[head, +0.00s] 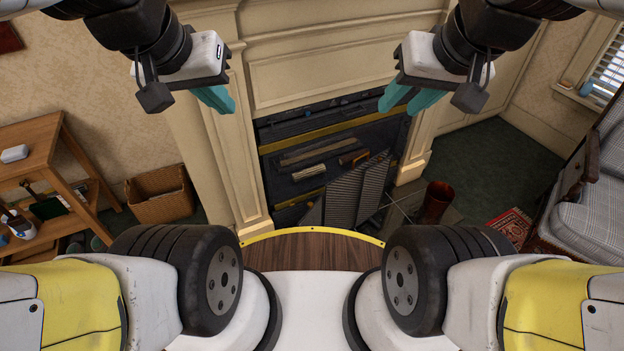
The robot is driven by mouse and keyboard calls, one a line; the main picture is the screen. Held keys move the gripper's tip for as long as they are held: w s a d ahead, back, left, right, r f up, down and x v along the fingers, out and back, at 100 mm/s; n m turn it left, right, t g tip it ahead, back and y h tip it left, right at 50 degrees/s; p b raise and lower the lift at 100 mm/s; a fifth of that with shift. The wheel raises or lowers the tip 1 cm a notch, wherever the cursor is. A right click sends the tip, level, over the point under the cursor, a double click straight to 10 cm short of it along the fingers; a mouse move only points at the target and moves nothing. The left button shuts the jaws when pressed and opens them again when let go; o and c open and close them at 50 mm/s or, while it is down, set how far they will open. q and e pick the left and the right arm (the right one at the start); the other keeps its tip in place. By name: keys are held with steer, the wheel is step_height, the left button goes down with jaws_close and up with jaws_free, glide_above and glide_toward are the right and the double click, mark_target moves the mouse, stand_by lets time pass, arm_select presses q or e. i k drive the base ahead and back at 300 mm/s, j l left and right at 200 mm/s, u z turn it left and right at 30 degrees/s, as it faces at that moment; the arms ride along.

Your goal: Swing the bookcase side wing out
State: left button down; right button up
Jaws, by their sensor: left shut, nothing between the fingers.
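I cannot make out a bookcase side wing for certain in the head view. Cream panelled woodwork (325,60) of a mantel stands ahead, above a dark recess with shelf-like tiers (315,150) holding several small items. My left gripper (225,106) is shut and empty, in front of the left side of the woodwork. My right gripper (400,107) is in front of its right side. Its teal fingers show apart, with nothing seen between them. No contact with the woodwork is visible.
A wooden shelf unit (45,133) with small items and a wicker basket (160,195) are at left. A grey ribbed panel (358,190) leans by the recess near a dark red bucket (436,203).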

mark_target(374, 178)
steer(key=i+l, duration=0.15)
steer(key=l, duration=0.4)
steer(key=i+l+u, duration=0.1)
steer(key=l, duration=0.4)
steer(key=i+l, duration=0.15)
steer(key=l, duration=0.4)
steer(key=i+l+u, duration=0.15)
steer(key=l, duration=0.35)
steer(key=i+l, duration=0.1)
steer(key=l, duration=0.45)
steer(key=i+l+u, duration=0.1)
steer(key=l, duration=0.45)
